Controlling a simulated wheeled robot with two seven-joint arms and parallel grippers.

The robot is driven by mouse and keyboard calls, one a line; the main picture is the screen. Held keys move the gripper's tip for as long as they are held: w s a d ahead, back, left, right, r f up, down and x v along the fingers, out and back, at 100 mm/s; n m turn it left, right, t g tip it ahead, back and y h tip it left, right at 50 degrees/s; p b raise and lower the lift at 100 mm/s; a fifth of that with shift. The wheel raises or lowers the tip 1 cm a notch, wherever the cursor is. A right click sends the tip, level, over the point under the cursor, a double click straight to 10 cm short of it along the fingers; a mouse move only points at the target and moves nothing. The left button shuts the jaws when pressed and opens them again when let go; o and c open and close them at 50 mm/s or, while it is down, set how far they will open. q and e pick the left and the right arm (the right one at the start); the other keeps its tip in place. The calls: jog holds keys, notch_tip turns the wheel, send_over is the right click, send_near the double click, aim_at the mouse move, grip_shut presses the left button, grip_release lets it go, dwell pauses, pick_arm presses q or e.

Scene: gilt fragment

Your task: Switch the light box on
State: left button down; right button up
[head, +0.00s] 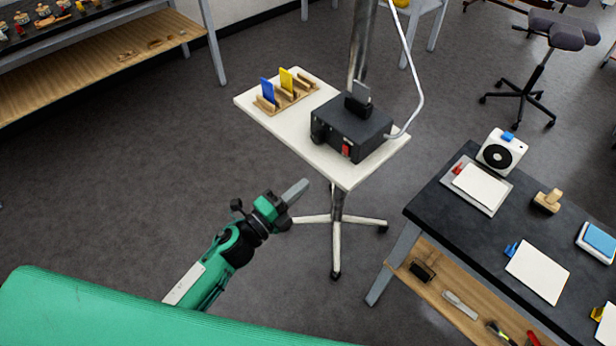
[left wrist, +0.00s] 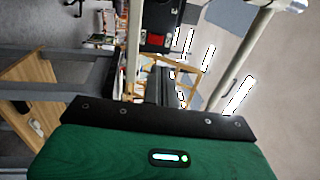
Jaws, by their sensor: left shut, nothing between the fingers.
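A black box (head: 350,132), which looks like the light box, sits on a small white stand table (head: 250,103). A red switch (head: 347,150) is on its front face, low and near the right corner; I cannot tell its position. The box and its red patch also show at the top of the left wrist view (left wrist: 158,27), partly cut off. My left gripper (head: 302,187) is shut and empty, in the air in front of and below the stand table, apart from the box. My right gripper is out of view.
A wooden rack (head: 290,95) with blue and yellow cards shares the stand table. A metal pole and a white cable (head: 416,75) rise by the box. A dark workbench (head: 437,205) with papers stands at right. Open floor (head: 150,160) lies left.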

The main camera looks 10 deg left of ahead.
aim_at(345, 149)
pick_arm(q)
jog(key=p+x, duration=0.3)
jog(key=x, duration=0.8)
jog(key=shift+r, duration=0.15)
jog(key=shift+w+d, duration=0.4)
jog(key=shift+w, duration=0.15)
jog(key=shift+p, duration=0.35)
